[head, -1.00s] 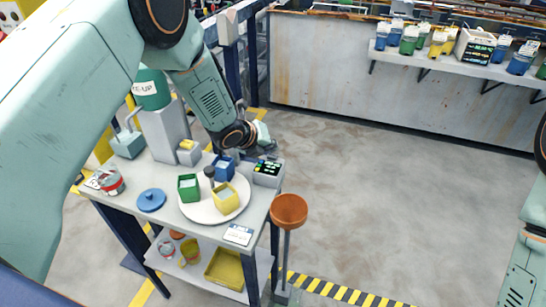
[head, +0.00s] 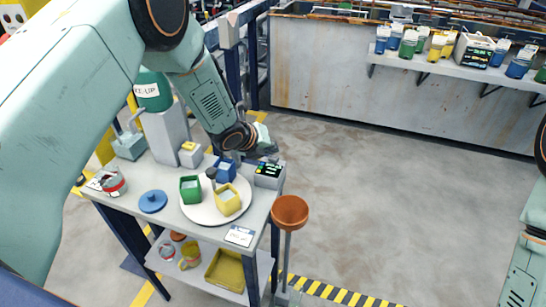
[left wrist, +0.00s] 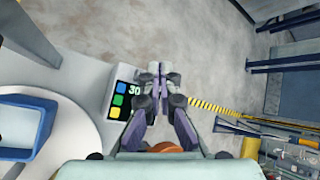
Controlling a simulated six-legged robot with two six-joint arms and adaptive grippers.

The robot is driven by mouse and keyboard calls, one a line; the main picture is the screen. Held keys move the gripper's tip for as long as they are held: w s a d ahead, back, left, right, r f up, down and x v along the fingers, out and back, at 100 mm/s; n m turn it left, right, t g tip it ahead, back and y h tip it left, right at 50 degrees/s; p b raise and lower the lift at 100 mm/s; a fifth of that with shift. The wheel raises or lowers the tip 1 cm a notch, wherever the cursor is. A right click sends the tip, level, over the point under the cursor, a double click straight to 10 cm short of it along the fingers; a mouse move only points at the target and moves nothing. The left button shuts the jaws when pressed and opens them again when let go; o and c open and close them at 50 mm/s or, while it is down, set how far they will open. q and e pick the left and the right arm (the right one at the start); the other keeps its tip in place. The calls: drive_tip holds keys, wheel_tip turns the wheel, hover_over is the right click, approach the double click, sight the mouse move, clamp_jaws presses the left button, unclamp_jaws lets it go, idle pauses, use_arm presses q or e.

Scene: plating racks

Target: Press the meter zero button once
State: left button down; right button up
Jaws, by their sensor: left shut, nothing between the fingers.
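The meter (head: 268,176) is a small grey box with a dark face at the back right corner of the grey bench. In the left wrist view the meter (left wrist: 116,112) shows blue, green and yellow squares in a column and a lit number beginning with 30. I cannot read which square is zero. My left gripper (head: 268,153) is above and just behind the meter, shut and empty. In the left wrist view its closed fingertips (left wrist: 157,76) are just right of the meter's face, apparently apart from it. My right gripper is out of view.
A round white plate (head: 204,217) with green, blue and yellow containers is left of the meter. A blue lid (head: 153,201) lies further left. An orange funnel (head: 290,211) on a stand is by the bench's right edge. Open floor lies to the right.

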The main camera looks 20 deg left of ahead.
use_arm(q)
drive_tip(key=shift+w+f, duration=0.2)
drive_tip(key=shift+f, duration=0.1)
drive_tip(key=shift+f+b, duration=0.25)
drive_tip(key=shift+b, duration=0.3)
drive_tip(key=shift+s, duration=0.1)
drive_tip(key=shift+f, duration=0.15)
